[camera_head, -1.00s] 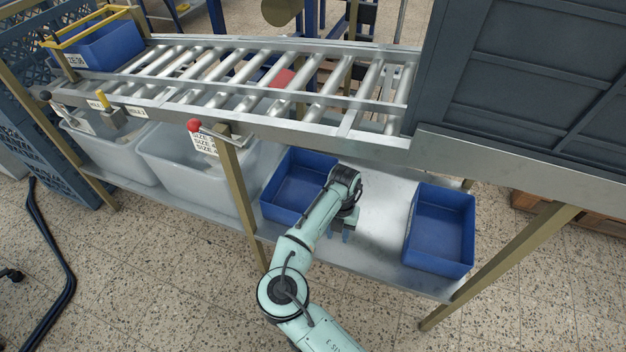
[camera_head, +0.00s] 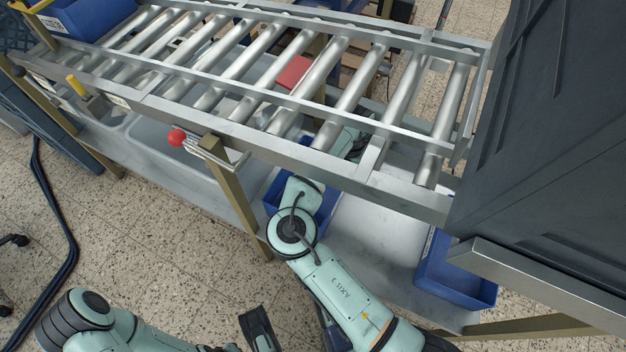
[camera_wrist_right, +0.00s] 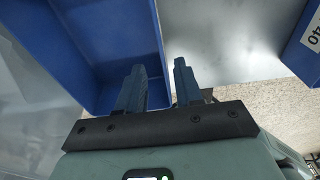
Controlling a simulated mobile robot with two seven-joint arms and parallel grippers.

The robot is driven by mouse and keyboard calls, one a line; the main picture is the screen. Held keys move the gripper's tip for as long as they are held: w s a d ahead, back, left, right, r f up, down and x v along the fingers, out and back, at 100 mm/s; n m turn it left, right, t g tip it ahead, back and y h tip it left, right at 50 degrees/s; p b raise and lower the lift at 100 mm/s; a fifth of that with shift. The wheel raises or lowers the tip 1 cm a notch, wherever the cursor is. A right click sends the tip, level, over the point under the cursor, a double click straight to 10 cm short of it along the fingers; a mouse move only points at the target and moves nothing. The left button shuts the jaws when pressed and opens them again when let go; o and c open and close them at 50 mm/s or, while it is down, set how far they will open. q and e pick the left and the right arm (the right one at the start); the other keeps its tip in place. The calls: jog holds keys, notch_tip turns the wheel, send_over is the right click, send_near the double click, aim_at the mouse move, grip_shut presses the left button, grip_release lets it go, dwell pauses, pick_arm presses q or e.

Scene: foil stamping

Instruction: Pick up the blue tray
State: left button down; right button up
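A blue tray (camera_head: 330,205) sits on the lower shelf, largely hidden under the conveyor and behind my right arm. In the right wrist view, the blue tray (camera_wrist_right: 105,30) fills the upper left. My right gripper (camera_wrist_right: 158,82) is open there. One finger is over the tray's inside and the other beyond its side wall, with the wall between them; contact cannot be told.
A second blue tray (camera_head: 455,285) stands at the shelf's right end, also in the right wrist view (camera_wrist_right: 305,50) with a label. Bare shelf (camera_head: 375,240) separates the lower trays.

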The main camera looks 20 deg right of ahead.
aim_at(339, 197)
jog(key=f, duration=0.8)
jog(key=s+a+f, duration=0.1)
jog(key=f, duration=0.3)
jog(key=shift+a+f, duration=0.1)
jog(key=shift+c, duration=0.3)
grip_shut()
dwell(0.8)
